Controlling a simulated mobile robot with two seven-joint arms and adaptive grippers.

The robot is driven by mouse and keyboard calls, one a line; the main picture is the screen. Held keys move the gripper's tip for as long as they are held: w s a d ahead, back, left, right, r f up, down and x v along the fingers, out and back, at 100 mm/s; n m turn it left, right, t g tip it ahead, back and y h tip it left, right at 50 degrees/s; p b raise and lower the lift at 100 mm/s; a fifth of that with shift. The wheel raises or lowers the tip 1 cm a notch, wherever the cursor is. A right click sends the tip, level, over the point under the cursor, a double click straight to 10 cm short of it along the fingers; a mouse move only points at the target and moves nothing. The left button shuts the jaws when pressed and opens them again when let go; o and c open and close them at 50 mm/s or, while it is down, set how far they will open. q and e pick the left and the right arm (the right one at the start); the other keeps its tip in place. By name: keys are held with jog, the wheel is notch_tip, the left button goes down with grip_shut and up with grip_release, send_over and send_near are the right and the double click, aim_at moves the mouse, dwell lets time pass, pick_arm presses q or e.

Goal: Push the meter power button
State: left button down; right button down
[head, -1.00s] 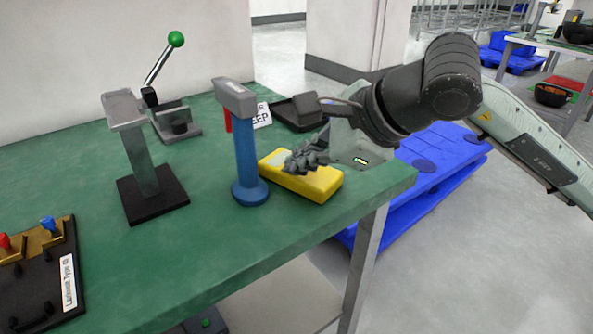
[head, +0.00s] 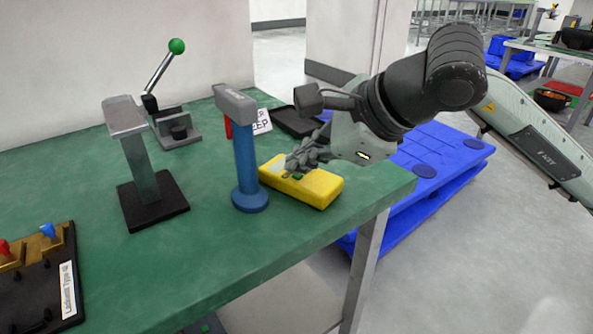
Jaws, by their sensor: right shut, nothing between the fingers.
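The yellow meter (head: 318,189) lies flat near the right end of the green table, with a grey screen at its left end. A small green button (head: 297,176) shows on its top face. My right gripper (head: 293,166) comes in from the right and is shut and empty. Its fingertips are over the meter's left part, close beside the green button. I cannot tell whether they touch the meter. The fingers hide part of the meter's top. My left gripper is not in view.
A blue post with a grey head (head: 246,150) stands just left of the meter. A grey post on a black base (head: 145,165) and a green-knobbed lever press (head: 175,125) are further left. A black tray (head: 298,122) lies behind. The green table's (head: 235,255) front is clear.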

aim_at(300, 184)
jog(key=shift+r+p, duration=1.15)
jog(key=shift+r, duration=1.5)
